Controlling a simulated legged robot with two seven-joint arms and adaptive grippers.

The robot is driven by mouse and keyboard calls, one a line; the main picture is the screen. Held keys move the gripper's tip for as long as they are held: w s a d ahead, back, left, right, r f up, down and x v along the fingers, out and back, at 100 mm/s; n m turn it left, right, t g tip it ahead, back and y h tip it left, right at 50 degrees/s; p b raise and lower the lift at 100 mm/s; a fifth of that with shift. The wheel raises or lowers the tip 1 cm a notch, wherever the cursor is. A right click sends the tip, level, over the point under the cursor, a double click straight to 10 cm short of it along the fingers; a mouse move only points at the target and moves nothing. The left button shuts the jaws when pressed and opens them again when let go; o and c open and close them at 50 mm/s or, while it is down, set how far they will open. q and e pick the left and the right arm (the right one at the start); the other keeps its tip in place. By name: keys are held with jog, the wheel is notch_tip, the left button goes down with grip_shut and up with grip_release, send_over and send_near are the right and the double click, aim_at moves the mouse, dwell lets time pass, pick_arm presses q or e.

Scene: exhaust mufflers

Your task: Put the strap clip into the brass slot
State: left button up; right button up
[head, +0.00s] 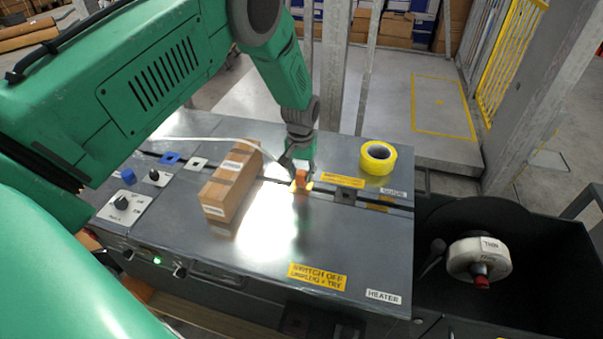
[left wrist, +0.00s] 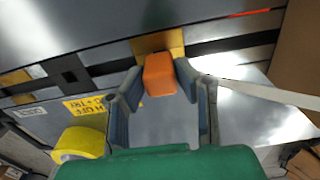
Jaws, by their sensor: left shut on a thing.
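The orange strap clip (head: 301,175) is a small block between the fingers of my left gripper (head: 298,172), and it shows in the left wrist view (left wrist: 160,76). My left gripper (left wrist: 158,78) is shut on it, one finger on each side. The brass slot (left wrist: 158,43) is a gold-coloured piece on the dark groove, at the clip's far end. In the head view brass (head: 305,186) shows just under the clip. The clip's end is at or touching the brass; I cannot tell whether it is inside. My right gripper is not in view.
A yellow tape roll (head: 378,158) lies to the right. The front metal top is clear. A dark bin with a white reel (head: 480,256) is at right.

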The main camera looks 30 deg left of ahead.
aim_at(301, 172)
pick_arm(q)
jog(key=shift+f, duration=0.35)
jog(key=o, duration=1.1)
jog(key=shift+r, duration=0.1)
jog(key=shift+r, duration=0.25)
notch_tip(301, 172, up, 11)
jog(key=shift+r, duration=0.1)
jog(key=shift+r, duration=0.1)
